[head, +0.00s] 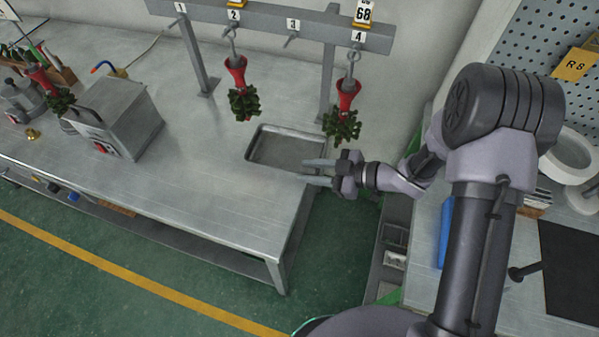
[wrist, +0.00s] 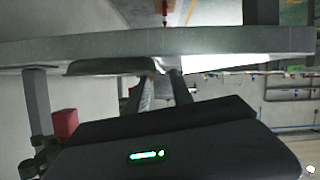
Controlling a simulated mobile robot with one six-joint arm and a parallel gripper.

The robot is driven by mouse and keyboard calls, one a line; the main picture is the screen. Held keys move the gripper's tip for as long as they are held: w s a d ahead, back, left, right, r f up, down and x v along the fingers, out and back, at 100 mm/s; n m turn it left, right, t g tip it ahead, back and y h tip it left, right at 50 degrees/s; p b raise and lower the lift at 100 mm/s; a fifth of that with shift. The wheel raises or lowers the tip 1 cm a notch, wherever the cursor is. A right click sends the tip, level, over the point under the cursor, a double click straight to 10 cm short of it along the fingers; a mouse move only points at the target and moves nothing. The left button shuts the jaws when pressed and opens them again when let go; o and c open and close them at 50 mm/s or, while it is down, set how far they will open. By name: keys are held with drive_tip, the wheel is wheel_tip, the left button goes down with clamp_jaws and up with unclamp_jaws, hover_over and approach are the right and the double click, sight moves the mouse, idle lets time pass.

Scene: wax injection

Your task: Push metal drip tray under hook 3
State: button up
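The metal drip tray (head: 262,134) is a shallow grey rectangular tray lying flat on the steel bench, near its right end. Hook 3 (head: 291,40) is empty on the rail behind and above the tray. My gripper (head: 304,171) is at the tray's front right, its two fingers pointing left with a gap between them. It holds nothing. I cannot tell whether a finger touches the tray. In the wrist view, both fingers of my gripper (wrist: 160,76) show apart at a grey edge, and a dark shape beside them may be the tray.
Red-and-green wax trees hang from hook 2 (head: 232,34) and hook 4 (head: 355,54); the right one (head: 344,117) hangs close above my gripper. Hook 1 (head: 181,21) is empty. A grey box machine (head: 118,115) stands left. The bench (head: 190,185) is clear between machine and tray.

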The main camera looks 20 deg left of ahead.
sight(295, 170)
drive_tip(key=shift+b+x, duration=0.35)
drive_tip(key=shift+x, duration=1.35)
clamp_jaws()
